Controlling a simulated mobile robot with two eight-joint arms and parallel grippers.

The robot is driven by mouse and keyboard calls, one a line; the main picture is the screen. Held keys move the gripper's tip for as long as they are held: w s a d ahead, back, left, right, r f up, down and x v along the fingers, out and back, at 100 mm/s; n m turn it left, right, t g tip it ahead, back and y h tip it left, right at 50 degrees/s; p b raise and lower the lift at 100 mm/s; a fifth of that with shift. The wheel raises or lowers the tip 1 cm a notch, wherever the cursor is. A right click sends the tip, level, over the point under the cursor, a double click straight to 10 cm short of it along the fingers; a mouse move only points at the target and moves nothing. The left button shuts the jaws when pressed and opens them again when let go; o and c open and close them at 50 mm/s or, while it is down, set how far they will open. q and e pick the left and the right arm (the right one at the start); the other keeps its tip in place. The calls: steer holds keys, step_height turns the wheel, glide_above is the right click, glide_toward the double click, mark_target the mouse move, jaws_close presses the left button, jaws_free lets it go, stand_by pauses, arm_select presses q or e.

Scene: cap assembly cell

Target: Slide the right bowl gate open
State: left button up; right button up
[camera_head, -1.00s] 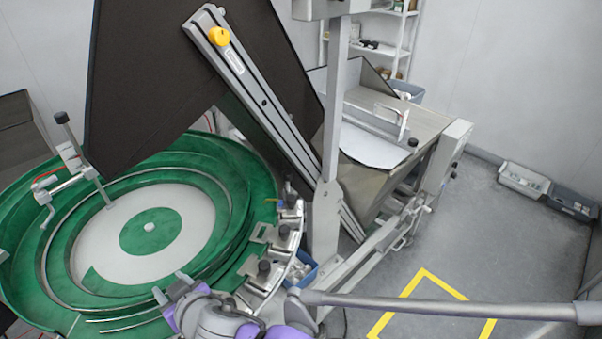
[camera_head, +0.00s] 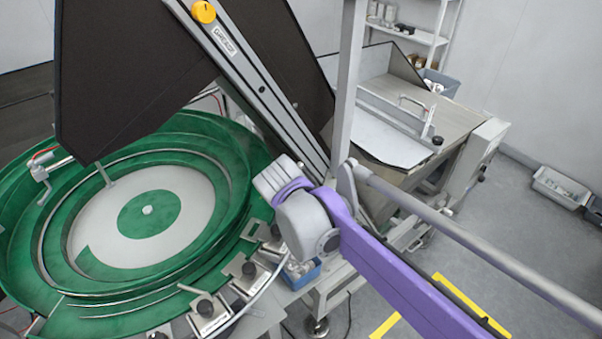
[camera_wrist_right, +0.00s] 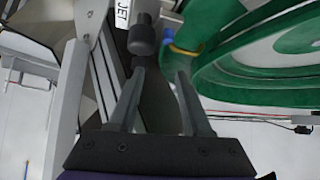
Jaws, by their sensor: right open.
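The green bowl (camera_head: 30,235) with a pale floor fills the left of the head view. Small metal plates with black knobs (camera_head: 249,268) line its near right edge; I cannot tell which is the right gate. In the right wrist view a dark knob (camera_wrist_right: 142,38) stands beside a white label (camera_wrist_right: 122,14) reading "JET". My right gripper (camera_wrist_right: 160,74) is open and empty, the knob just beyond its left finger; I cannot tell whether they touch. In the head view my right arm hides its fingers. My left gripper is not in view.
A sloping rail (camera_head: 265,88) with a yellow knob (camera_head: 203,12) runs along a dark panel (camera_head: 130,80) above the bowl. A grey upright post (camera_head: 348,80) stands close to my right arm. A metal hopper (camera_head: 455,108) is behind it. A blue bin (camera_head: 302,274) sits below.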

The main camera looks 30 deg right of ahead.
steer(key=shift+m+g, duration=0.4)
steer(key=w+d+f, duration=0.7)
steer(key=shift+d+f+b, duration=0.2)
steer(key=shift+d+b, duration=0.1)
steer(key=shift+c, duration=0.3)
jaws_close()
stand_by(0.7)
